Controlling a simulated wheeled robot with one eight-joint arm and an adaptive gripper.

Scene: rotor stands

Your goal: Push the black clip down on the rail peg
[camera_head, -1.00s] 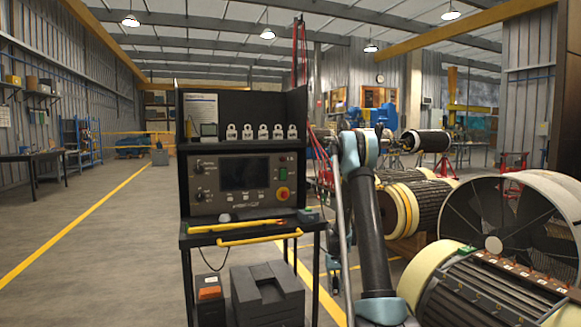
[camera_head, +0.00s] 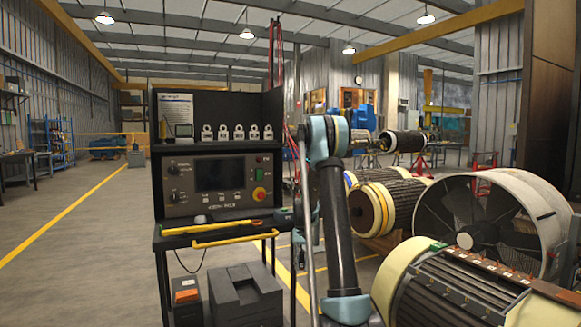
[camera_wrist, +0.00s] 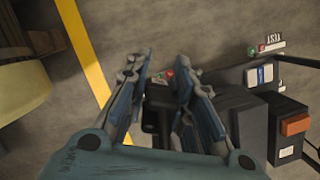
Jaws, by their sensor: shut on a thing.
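My gripper (camera_wrist: 157,92) shows in the wrist view with its blue-grey fingers closed around a dark thing (camera_wrist: 158,98). This looks like the black clip, but its shape is mostly hidden by the fingers. In the head view my arm hangs in front of the stands, and the clip cannot be made out. A brown rail (camera_head: 500,270) with several small pegs and pale labels runs along the top of the slotted rotor housing (camera_head: 455,295) at the front right. I cannot tell which peg is meant. The gripper is apart from this rail.
A black test cart (camera_head: 218,192) stands left of my arm, with a yellow handle and dark boxes (camera_head: 245,295) below. A large fan ring (camera_head: 490,225) and a wound rotor (camera_head: 390,205) stand on the right. The floor at left, with a yellow line, is clear.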

